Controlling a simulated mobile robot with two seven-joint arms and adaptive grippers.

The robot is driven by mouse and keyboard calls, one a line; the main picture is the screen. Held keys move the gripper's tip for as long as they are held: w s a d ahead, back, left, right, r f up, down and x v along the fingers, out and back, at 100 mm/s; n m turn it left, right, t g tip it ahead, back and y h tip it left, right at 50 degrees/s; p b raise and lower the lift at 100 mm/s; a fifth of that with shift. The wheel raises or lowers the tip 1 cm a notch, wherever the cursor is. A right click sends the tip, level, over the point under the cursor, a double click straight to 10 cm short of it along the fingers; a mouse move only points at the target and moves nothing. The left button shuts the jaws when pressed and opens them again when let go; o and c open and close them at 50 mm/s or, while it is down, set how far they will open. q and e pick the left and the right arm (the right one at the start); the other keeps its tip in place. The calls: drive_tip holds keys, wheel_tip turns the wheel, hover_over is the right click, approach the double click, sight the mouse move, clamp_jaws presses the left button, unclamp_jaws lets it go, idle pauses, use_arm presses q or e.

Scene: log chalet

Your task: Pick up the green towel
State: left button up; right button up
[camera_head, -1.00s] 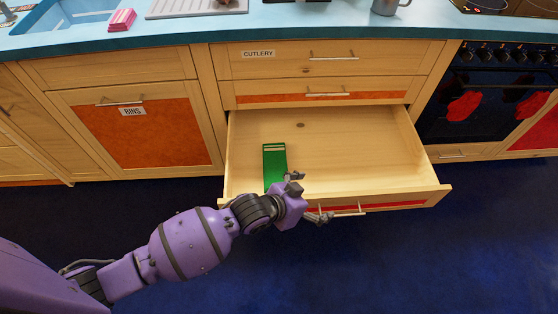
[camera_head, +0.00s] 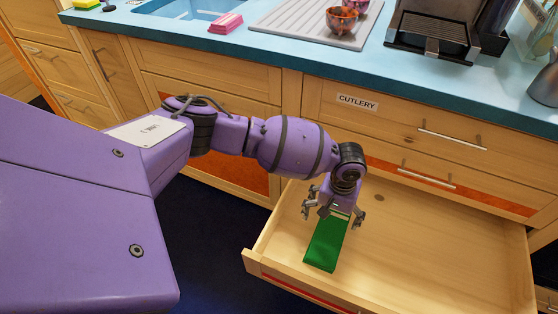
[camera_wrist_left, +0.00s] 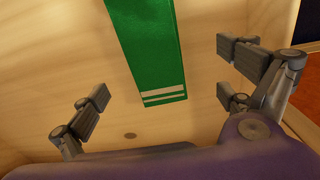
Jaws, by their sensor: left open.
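The green towel (camera_head: 326,243) lies flat in the open wooden drawer (camera_head: 430,255), near its left side. In the left wrist view the towel (camera_wrist_left: 148,45) is a long green strip with two pale stripes at its near end. My left gripper (camera_head: 327,207) hangs over the striped end of the towel, pointing down. In the left wrist view its fingers (camera_wrist_left: 160,100) are spread wide, with the towel between them and nothing held. The arm hides part of the drawer's back left corner. My right gripper is not in view.
The rest of the drawer is empty. Closed drawers with a CUTLERY label (camera_head: 357,102) are above it, with metal handles (camera_head: 452,138). The blue counter (camera_head: 300,65) carries a drying rack (camera_head: 300,22), bowls (camera_head: 342,20) and a pink sponge stack (camera_head: 226,23).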

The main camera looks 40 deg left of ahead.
sight(331, 232)
use_arm(q)
drive_tip(key=f, duration=0.1)
drive_tip(key=f+b, duration=0.1)
drive_tip(key=f, duration=0.1)
drive_tip(key=shift+w+d, duration=0.1)
drive_tip(key=shift+d, duration=0.1)
drive_tip(key=f, duration=0.1)
drive_tip(key=f+b, duration=0.1)
drive_tip(key=f, duration=0.1)
drive_tip(key=shift+w+d+f, duration=0.1)
drive_tip(key=shift+d+f, duration=0.2)
drive_tip(key=shift+f+b, duration=0.35)
drive_tip(key=shift+f, duration=0.1)
drive_tip(key=c, duration=1.2)
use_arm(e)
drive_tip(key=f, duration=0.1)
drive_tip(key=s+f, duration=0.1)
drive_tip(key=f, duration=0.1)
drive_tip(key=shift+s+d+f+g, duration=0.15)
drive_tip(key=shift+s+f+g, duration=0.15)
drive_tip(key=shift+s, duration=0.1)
